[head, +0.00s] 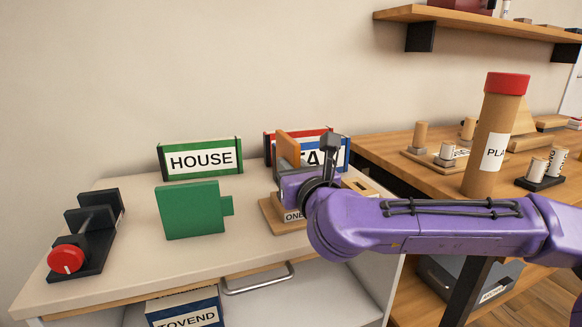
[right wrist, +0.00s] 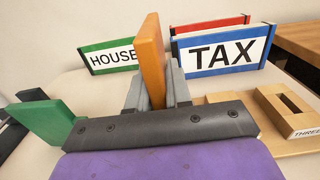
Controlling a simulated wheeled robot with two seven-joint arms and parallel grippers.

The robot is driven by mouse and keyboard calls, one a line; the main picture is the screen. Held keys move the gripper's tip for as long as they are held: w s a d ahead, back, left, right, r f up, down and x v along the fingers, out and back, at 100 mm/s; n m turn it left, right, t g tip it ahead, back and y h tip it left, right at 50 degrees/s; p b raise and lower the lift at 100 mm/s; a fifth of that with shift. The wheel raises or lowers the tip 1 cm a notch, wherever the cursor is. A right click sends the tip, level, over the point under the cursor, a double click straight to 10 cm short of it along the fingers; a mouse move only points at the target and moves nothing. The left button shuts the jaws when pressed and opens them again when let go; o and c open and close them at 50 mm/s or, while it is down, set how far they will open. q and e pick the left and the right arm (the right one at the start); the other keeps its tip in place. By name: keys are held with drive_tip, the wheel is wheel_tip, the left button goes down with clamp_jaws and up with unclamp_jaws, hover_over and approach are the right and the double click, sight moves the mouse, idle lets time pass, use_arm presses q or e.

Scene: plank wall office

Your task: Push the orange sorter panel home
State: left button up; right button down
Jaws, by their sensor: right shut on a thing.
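The orange sorter panel (head: 288,147) is upright between the fingers of my right gripper (head: 291,163), which is shut on it. It also shows in the right wrist view (right wrist: 151,58), with a grey finger on each side. The panel's lower part is hidden by the fingers and the wrist. A light wooden slotted base (head: 268,214) is under and around the gripper, with a label reading ONE at its front. In the right wrist view its right end (right wrist: 285,103) shows an empty slot and a label reading THREE. I cannot tell whether the panel is in a slot. My left gripper is out of view.
A green panel (head: 188,210) stands on the white table (head: 140,262). A HOUSE sign (head: 201,159) and a blue-framed TAX sign (right wrist: 221,52) stand behind. A black fixture with a red knob (head: 66,258) is at left. A wooden desk (head: 400,160) is at right.

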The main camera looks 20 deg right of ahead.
drive_tip(key=shift+f+b, duration=1.4)
drive_tip(key=shift+f, duration=0.15)
drive_tip(key=c, duration=1)
unclamp_jaws()
drive_tip(key=shift+o, duration=0.2)
drive_tip(key=shift+s, duration=0.1)
drive_tip(key=s+p, duration=0.1)
drive_tip(key=s, duration=0.5)
drive_tip(key=shift+s+d+r, duration=0.1)
drive_tip(key=shift+s+r, duration=0.05)
drive_tip(key=shift+s, duration=0.15)
drive_tip(key=s, duration=0.1)
drive_tip(key=s+b, duration=0.2)
drive_tip(key=shift+s+f, duration=0.25)
drive_tip(key=shift+s, duration=0.15)
